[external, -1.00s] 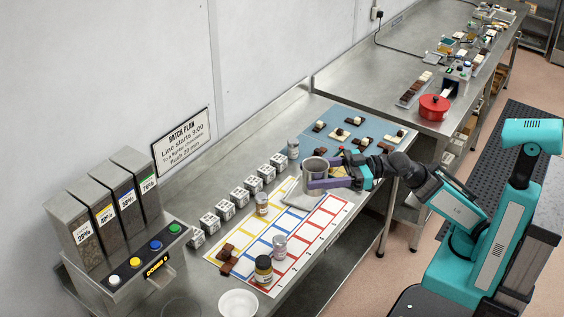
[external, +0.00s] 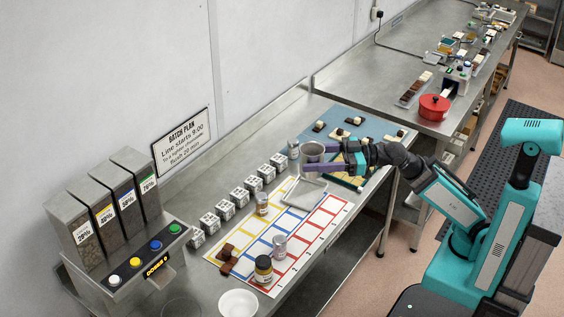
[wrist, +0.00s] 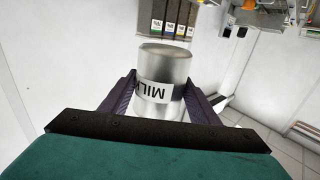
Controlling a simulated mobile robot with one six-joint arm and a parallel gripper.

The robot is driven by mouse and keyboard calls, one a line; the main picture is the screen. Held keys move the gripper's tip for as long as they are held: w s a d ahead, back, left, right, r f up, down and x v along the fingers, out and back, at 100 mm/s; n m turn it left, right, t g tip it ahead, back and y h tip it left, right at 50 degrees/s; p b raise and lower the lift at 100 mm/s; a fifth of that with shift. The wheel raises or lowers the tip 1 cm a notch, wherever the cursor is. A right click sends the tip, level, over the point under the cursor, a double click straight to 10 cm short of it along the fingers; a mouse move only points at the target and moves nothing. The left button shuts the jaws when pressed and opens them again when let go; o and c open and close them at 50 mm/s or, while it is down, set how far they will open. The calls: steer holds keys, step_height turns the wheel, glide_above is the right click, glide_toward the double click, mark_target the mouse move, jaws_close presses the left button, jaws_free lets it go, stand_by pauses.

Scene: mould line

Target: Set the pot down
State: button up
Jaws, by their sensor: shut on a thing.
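The pot (external: 312,154) is a grey metal cylinder, open at the top. My gripper (external: 311,158) is shut on it, with one purple finger on each side. In the wrist view the pot (wrist: 163,65) sits between the dark fingers, with a white label partly reading "MIL". In the external view it is near the front-left edge of the blue mat (external: 312,131), beyond a flat grey square plate (external: 302,190). It looks raised above the bench, but the gripper hides its underside, so I cannot tell the gap.
A row of white patterned cubes (external: 238,196) runs along the bench. Brown-and-white pieces lie on the mat. A coloured grid sheet (external: 290,232) holds jars. The square plate is bare.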

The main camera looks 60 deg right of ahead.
stand_by(0.3)
steer(key=shift+f, duration=0.25)
steer(key=shift+w+d+f+h, duration=0.3)
steer(key=shift+d+f, duration=0.1)
steer(key=shift+f, duration=0.1)
steer(key=w+d+f+m+t+h, duration=0.1)
steer(key=w+d+f+m+h, duration=0.4)
steer(key=d+f+m+h, duration=0.3)
steer(key=w+d+f+m+t+h, duration=0.2)
steer(key=w+d+f+m+h, duration=0.3)
steer(key=f+h, duration=0.45)
steer(key=s+a+f+m+g+h, duration=0.1)
steer(key=a+f+h, duration=0.2)
steer(key=f, duration=0.7)
steer(key=shift+s+f+m+g, duration=0.25)
steer(key=shift+f+m+g, duration=0.1)
steer(key=shift+m+g, duration=0.05)
steer(key=shift+a+f+h, duration=0.1)
steer(key=shift+h, duration=0.15)
